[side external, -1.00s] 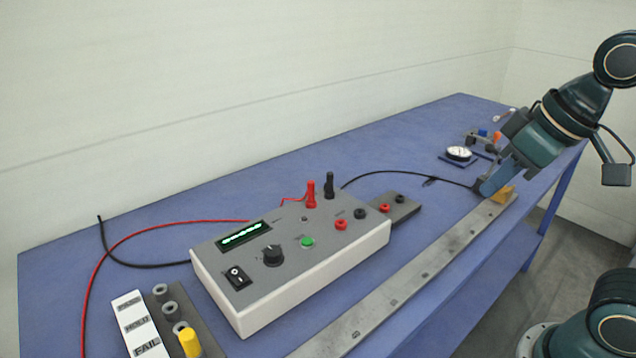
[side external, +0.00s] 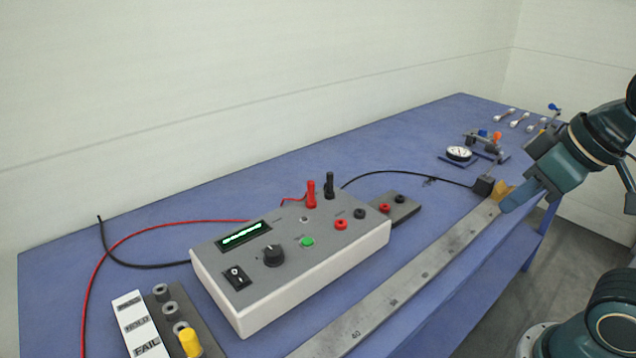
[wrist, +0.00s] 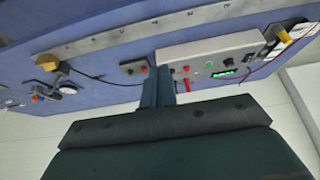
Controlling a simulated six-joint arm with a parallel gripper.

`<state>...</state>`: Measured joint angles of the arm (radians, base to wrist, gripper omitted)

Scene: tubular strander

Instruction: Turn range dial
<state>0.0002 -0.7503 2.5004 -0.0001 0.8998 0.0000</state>
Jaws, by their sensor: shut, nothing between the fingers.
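The black range dial (side external: 273,254) is on the top face of the grey and white meter box (side external: 310,285), between the lit green display (side external: 244,234) and the green button (side external: 307,242). In the side view, my gripper (side external: 507,206) is far to the right of the dial, over the right end of the ruler bar. It is shut and empty. In the wrist view, my closed fingers (wrist: 160,74) point toward the table and the box lies to their right. The dial is too small there to read its setting.
A long metal ruler bar (side external: 425,270) runs along the table's front edge, with a yellow block (side external: 499,190) near its right end. Red and black plugs (side external: 311,194) stand at the box's back. A yellow-capped peg (side external: 189,342) stands front left. A round gauge (side external: 459,154) sits farther back.

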